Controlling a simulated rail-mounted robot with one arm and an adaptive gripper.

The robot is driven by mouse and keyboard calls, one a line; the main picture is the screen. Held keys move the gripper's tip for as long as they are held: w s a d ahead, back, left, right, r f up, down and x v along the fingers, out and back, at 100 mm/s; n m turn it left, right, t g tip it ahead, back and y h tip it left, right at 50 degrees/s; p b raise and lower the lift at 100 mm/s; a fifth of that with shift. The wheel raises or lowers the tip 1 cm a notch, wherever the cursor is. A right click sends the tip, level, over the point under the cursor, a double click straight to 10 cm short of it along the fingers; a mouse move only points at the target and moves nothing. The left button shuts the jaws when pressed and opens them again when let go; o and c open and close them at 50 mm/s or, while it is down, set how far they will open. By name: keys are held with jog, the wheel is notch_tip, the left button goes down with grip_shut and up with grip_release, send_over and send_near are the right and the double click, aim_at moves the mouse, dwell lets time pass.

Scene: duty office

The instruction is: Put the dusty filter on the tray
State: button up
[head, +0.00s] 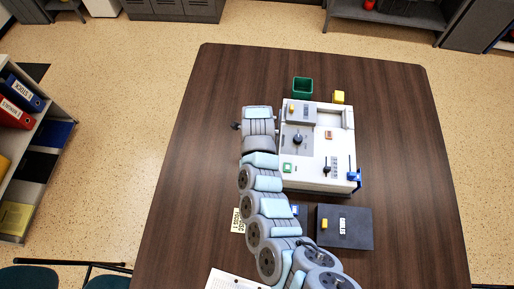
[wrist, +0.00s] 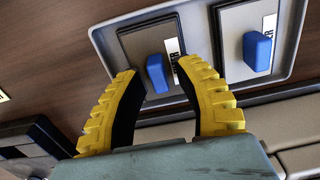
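The left plate (wrist: 136,43) has a blue grip (wrist: 157,73); the right plate (wrist: 235,20) has another (wrist: 257,51). Both carry white labels, only partly readable. I cannot tell whether either is the dusty filter or whether the frame is the tray. My gripper (wrist: 158,68) is open, its yellow ribbed fingers on either side of the left blue grip, with gaps visible. In the head view my arm hides most of the gripper and this frame.
A white machine (head: 313,173) with knobs and switches stands right of my arm. A green bin (head: 302,86) and yellow block (head: 338,97) stand behind it; a dark labelled box (head: 357,229) lies in front. The brown table (head: 200,150) is clear at left.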

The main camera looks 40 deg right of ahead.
notch_tip(320, 180, up, 12)
jog(key=p, duration=0.1)
jog(key=shift+r, duration=0.15)
dwell(0.7)
